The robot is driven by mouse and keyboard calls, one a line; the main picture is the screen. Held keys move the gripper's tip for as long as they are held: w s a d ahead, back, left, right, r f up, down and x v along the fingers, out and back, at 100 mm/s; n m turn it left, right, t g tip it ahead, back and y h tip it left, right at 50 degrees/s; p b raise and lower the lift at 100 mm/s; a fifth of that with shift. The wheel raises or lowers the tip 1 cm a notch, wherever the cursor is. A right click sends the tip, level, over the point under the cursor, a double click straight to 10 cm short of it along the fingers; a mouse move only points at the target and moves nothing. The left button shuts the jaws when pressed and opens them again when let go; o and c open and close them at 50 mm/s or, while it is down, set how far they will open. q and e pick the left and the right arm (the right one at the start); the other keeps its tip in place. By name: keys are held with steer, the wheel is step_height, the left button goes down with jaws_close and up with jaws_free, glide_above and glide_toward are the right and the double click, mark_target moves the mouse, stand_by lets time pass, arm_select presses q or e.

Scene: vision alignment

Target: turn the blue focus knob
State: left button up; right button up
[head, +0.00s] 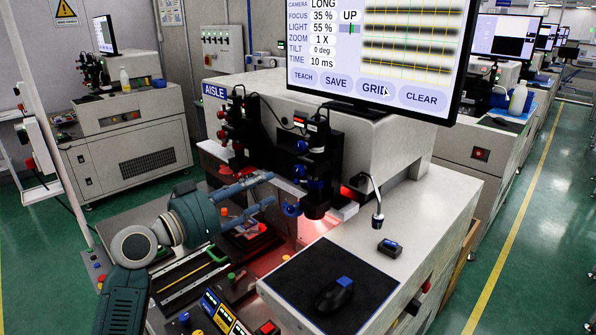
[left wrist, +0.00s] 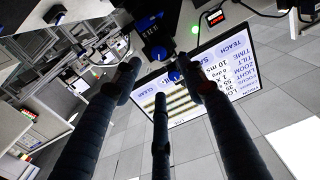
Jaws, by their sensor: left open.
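Several blue knobs show on the black camera unit (head: 318,160) of the machine in the head view. One is a larger blue knob (head: 292,209) low on its left side, and another blue knob (head: 299,171) sits above it. I cannot tell which is the focus knob. My left gripper (head: 271,189) is open and empty, its fingers pointing right toward these knobs, just left of them. In the left wrist view a blue knob (left wrist: 174,75) shows between the spread finger tips; I see no clear contact. My right gripper is not in view.
The monitor (head: 375,50) above the machine reads FOCUS 35 % and shows blurred dark bars. A hooked lamp or microphone (head: 377,220), a small black box (head: 390,247) and a mouse (head: 334,294) on a black pad are on the right ledge. A control panel with coloured buttons lies below my arm.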

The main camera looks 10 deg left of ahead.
mark_target(296, 172)
arm_select(q)
steer(key=p+x, duration=0.3)
steer(key=x, duration=0.5)
steer(key=shift+w+d+r, duration=0.15)
steer(key=shift+w+d, duration=0.1)
steer(key=shift+w+d+p, duration=0.3)
steer(key=shift+w, duration=0.15)
steer(key=shift+w+d, duration=0.1)
steer(key=shift+w, duration=0.05)
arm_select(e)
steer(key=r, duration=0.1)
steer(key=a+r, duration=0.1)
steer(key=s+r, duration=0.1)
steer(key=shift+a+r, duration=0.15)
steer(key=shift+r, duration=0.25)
arm_select(q)
steer(key=shift+c, duration=0.5)
jaws_close()
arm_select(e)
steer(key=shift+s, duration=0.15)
